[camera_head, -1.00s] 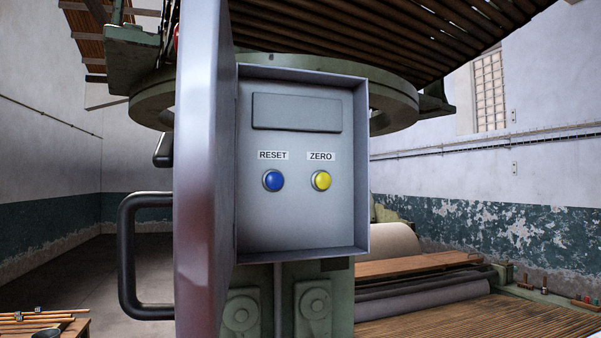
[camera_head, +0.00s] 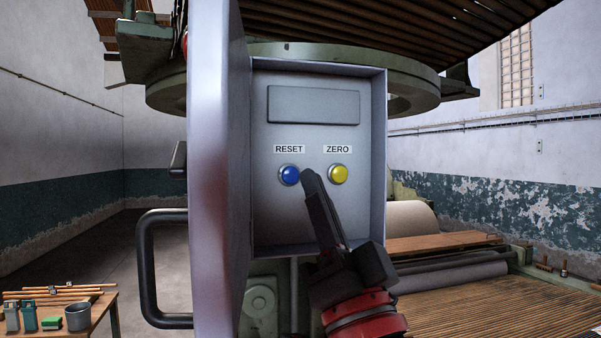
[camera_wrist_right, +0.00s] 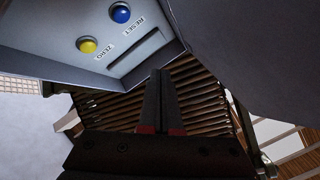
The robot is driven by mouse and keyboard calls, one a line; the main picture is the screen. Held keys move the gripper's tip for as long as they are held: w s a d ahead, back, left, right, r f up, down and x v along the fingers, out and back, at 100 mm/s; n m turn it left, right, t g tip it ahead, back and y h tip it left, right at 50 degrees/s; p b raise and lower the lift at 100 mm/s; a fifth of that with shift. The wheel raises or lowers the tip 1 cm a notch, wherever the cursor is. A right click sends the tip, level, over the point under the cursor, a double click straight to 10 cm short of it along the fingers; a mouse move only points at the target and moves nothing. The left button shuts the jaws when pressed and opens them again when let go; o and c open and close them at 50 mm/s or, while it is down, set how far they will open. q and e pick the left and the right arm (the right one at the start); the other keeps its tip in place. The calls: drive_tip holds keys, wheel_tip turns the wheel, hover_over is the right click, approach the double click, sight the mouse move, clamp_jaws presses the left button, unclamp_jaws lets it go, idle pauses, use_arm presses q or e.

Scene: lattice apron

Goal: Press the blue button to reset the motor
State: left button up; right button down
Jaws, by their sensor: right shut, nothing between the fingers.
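The blue button (camera_head: 289,175) sits under the RESET label on the panel of a grey control box (camera_head: 378,160). A yellow button (camera_head: 338,174) under ZERO is to its right. My right gripper (camera_head: 309,175) is shut and empty, in front of the panel. In the head view its tip appears just right of the blue button; I cannot tell the gap to the panel. In the right wrist view the shut fingers (camera_wrist_right: 161,75) point past the box, with the blue button (camera_wrist_right: 120,13) and yellow button (camera_wrist_right: 87,45) at the upper left. My left gripper is not in view.
The box's open door (camera_head: 215,170) stands at the left, with a black handle (camera_head: 147,270) beyond it. A wooden table (camera_head: 105,306) with a grey pot (camera_head: 78,317) is at the lower left. Loom parts (camera_head: 460,270) fill the lower right.

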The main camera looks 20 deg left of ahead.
sight(290, 175)
drive_tip(key=shift+w+a, duration=0.1)
drive_tip(key=shift+w, duration=0.05)
drive_tip(key=shift+w+a+p, duration=0.45)
drive_tip(key=shift+w+a, duration=0.35)
drive_tip(key=shift+w, duration=0.4)
drive_tip(key=shift+w+a+p, duration=0.5)
drive_tip(key=shift+w+a, duration=0.3)
drive_tip(key=shift+w, duration=0.4)
drive_tip(key=shift+w+a+p, duration=0.45)
drive_tip(key=shift+w+a, duration=0.35)
drive_tip(key=shift+w, duration=0.4)
drive_tip(key=shift+w+a, duration=0.25)
drive_tip(key=shift+w, duration=0.1)
drive_tip(key=shift+w+a, duration=0.25)
drive_tip(key=shift+w, duration=0.15)
drive_tip(key=shift+s, duration=0.15)
idle(0.5)
drive_tip(key=shift+s+d+f+b, duration=0.1)
drive_tip(key=shift+s+d+b, duration=0.25)
drive_tip(key=shift+s, duration=0.15)
drive_tip(key=shift+s+d, duration=0.1)
